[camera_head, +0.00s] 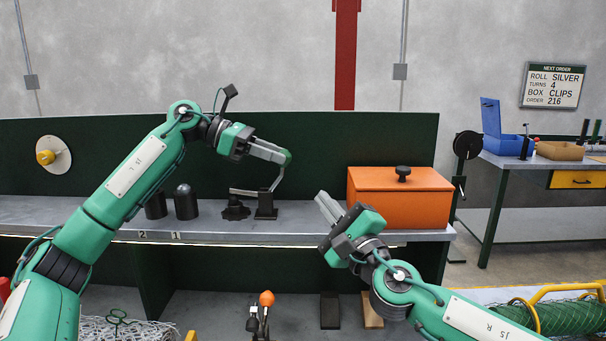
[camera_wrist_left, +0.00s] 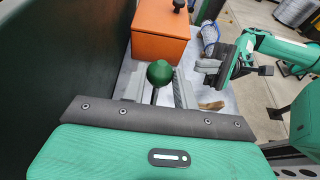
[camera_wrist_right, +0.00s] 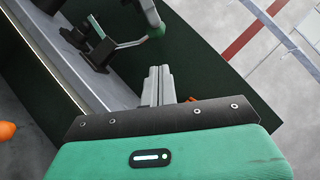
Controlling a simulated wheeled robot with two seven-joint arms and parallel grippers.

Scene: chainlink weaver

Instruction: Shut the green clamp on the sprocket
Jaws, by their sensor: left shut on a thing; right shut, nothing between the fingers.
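The green clamp stands on the bench with a dark base (camera_head: 265,207) and a pale bar (camera_head: 250,192) reaching left over the black toothed sprocket (camera_head: 236,210). Its handle rises, leaning right, to a green knob (camera_head: 287,157). My left gripper (camera_head: 284,155) is shut on that knob; the left wrist view shows the knob (camera_wrist_left: 160,73) between the fingers. Whether the bar touches the sprocket is unclear. My right gripper (camera_head: 328,208) is shut and empty, right of the clamp and in front of the orange box. The clamp handle (camera_wrist_right: 131,44) also shows in the right wrist view.
The orange box (camera_head: 400,200) with a black knob stands right of the clamp. Two dark rounded posts (camera_head: 186,203) stand left of the sprocket. A dark green panel (camera_head: 330,140) backs the bench. An orange-topped tool (camera_head: 266,298) sits below. A side table (camera_head: 540,158) is at right.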

